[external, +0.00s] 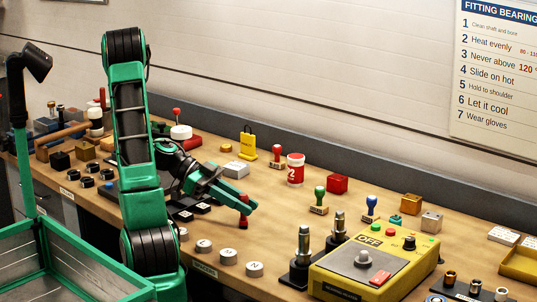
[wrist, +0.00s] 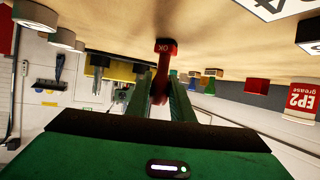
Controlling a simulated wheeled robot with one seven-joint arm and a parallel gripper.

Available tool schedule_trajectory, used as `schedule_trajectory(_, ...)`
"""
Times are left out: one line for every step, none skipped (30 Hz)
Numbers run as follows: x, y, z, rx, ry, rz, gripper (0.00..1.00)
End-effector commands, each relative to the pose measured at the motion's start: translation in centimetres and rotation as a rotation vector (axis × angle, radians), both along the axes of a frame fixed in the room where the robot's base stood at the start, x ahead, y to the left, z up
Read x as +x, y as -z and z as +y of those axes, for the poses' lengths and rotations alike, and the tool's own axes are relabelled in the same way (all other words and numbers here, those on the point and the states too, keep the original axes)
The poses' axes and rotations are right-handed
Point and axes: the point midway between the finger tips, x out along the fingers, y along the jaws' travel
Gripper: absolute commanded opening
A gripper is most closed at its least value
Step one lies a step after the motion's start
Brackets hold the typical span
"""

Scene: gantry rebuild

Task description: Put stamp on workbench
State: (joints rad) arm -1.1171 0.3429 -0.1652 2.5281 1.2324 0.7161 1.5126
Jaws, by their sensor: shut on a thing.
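My gripper (external: 238,201) is shut on a red stamp (external: 243,222) over the near part of the wooden workbench (external: 290,222). In the wrist view the two green fingers (wrist: 161,92) close on the red stamp's handle. The stamp's base, marked OK (wrist: 166,46), points at the bench top (wrist: 110,22), which is at the top of that upside-down view. The stamp looks about upright, with its base at or just above the wood; I cannot tell whether it touches.
Bare wood lies right of my gripper.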

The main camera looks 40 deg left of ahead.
Motion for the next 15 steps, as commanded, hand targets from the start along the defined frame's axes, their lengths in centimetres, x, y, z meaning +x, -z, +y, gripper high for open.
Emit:
schedule_trajectory(0.00,-0.01,0.01,0.000,0.000,0.000,0.00)
schedule_trajectory(0.01,0.00,0.00,0.000,0.000,0.000,0.00)
schedule_trajectory(0.01,0.05,0.00,0.000,0.000,0.000,0.00)
schedule_trajectory(0.01,0.09,0.00,0.000,0.000,0.000,0.23)
schedule_trajectory(0.00,0.07,0.01,0.000,0.000,0.000,0.30)
schedule_trajectory(0.00,0.07,0.01,0.000,0.000,0.000,0.39)
schedule_trajectory(0.00,0.07,0.01,0.000,0.000,0.000,0.39)
schedule_trajectory(0.01,0.06,0.01,0.000,0.000,0.000,0.39)
schedule_trajectory(0.01,0.06,0.01,0.000,0.000,0.000,0.39)
schedule_trajectory(0.01,0.06,0.01,0.000,0.000,0.000,0.39)
schedule_trajectory(0.01,0.06,0.01,0.000,0.000,0.000,0.39)
schedule_trajectory(0.01,0.05,0.00,0.000,0.000,0.000,0.39)
schedule_trajectory(0.01,0.05,0.00,0.000,0.000,0.000,0.39)
schedule_trajectory(0.00,0.05,0.01,0.000,0.000,0.000,0.39)
schedule_trajectory(0.01,0.01,0.02,0.000,0.000,0.000,0.39)
